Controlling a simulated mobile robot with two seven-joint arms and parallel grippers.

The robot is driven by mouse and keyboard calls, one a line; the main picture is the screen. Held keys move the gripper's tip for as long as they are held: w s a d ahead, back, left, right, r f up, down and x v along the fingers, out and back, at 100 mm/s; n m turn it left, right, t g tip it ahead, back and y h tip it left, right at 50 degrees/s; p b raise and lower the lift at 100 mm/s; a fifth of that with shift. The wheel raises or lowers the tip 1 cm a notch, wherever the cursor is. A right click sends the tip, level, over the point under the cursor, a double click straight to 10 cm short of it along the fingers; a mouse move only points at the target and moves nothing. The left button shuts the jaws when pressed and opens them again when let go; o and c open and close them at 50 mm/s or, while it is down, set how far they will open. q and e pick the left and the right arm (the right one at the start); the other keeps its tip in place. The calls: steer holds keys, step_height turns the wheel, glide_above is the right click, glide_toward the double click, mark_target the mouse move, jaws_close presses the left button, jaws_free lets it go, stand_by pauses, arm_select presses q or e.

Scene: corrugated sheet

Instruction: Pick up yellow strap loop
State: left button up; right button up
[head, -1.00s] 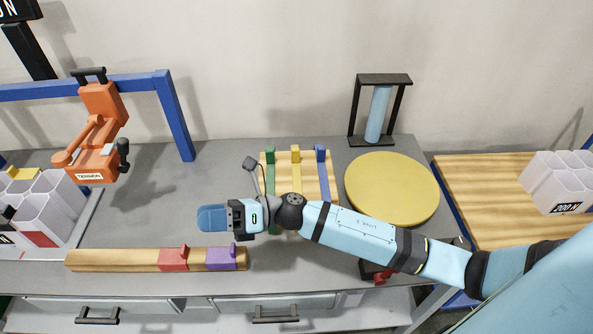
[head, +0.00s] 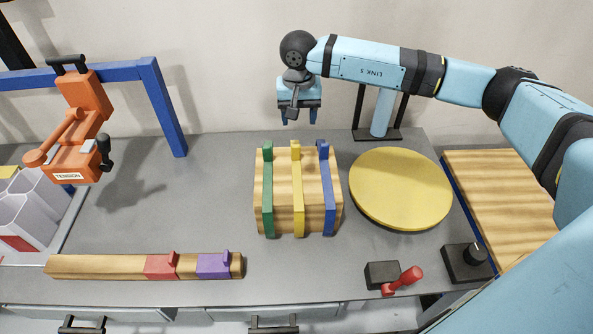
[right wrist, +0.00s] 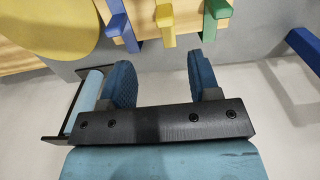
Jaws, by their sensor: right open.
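The yellow strap loop (head: 297,190) lies around a wooden block (head: 283,205), between a green strap (head: 267,195) and a blue strap (head: 328,190). Its small upright tab stands at the block's far edge. My right gripper (head: 298,118) is above and behind the block, fingers pointing down, open and empty. In the right wrist view the yellow strap loop (right wrist: 165,22) shows ahead of the gap between the open fingers (right wrist: 163,82), apart from them. My left gripper is not in view.
A round yellow disc (head: 400,188) lies right of the block. A black frame with a blue roller (head: 383,112) stands behind it. A wooden bar with red and purple straps (head: 90,266) lies in front. An orange tensioner (head: 82,130) hangs at left.

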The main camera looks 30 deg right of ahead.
mark_target(296, 145)
step_height(296, 145, down, 7)
steer(key=shift+r+p, duration=0.1)
steer(key=shift+p, duration=0.3)
steer(key=f, duration=0.2)
steer(key=a+f+p, duration=0.1)
steer(key=f, duration=0.1)
steer(key=shift+s+f, duration=0.1)
steer(key=shift+f, duration=0.1)
steer(key=shift+d+f, duration=0.1)
steer(key=shift+f, duration=0.4)
steer(key=c, duration=1)
